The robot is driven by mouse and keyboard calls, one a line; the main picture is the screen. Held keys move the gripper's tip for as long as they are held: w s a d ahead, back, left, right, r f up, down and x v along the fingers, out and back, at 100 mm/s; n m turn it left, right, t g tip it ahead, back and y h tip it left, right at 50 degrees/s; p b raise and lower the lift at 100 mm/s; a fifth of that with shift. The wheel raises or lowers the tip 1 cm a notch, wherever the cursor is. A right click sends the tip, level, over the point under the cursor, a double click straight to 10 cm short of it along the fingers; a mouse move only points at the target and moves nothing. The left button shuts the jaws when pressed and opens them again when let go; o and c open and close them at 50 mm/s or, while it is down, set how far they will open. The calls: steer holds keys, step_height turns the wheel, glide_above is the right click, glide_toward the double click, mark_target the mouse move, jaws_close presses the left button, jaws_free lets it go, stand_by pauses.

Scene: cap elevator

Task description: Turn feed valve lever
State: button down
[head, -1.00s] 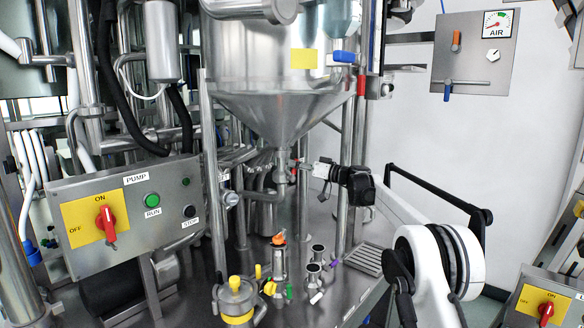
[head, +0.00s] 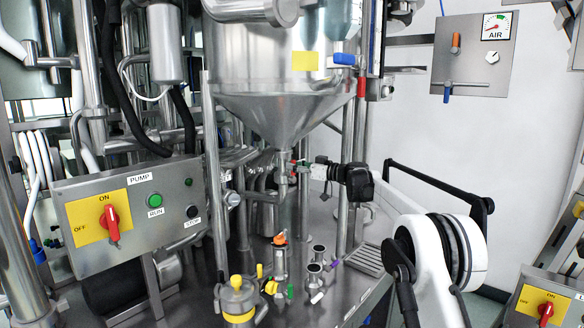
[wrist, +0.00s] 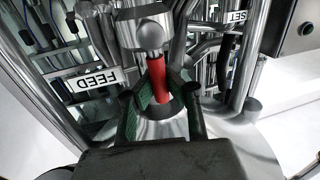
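The red feed valve lever (wrist: 158,78) hangs below a round metal knob in the wrist view, with a "FEED" label (wrist: 91,80) to its left. My gripper (wrist: 160,105) has its green-lined fingers on either side of the lever. The fingers are apart, with the lever between them and gaps visible; firm contact does not show. In the head view my gripper (head: 308,168) reaches left to the valve under the steel hopper cone (head: 280,115). Only a small red part of the lever (head: 293,161) shows there.
Steel posts (head: 345,215) stand close around my gripper. Below are small fittings (head: 317,257) and a yellow-topped vessel (head: 236,295) on the steel deck. A pump control box (head: 128,215) stands at left. An air panel (head: 475,55) hangs at right.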

steer(key=c, duration=1.7)
jaws_free()
steer(key=shift+d, duration=0.1)
steer(key=v, duration=1.2)
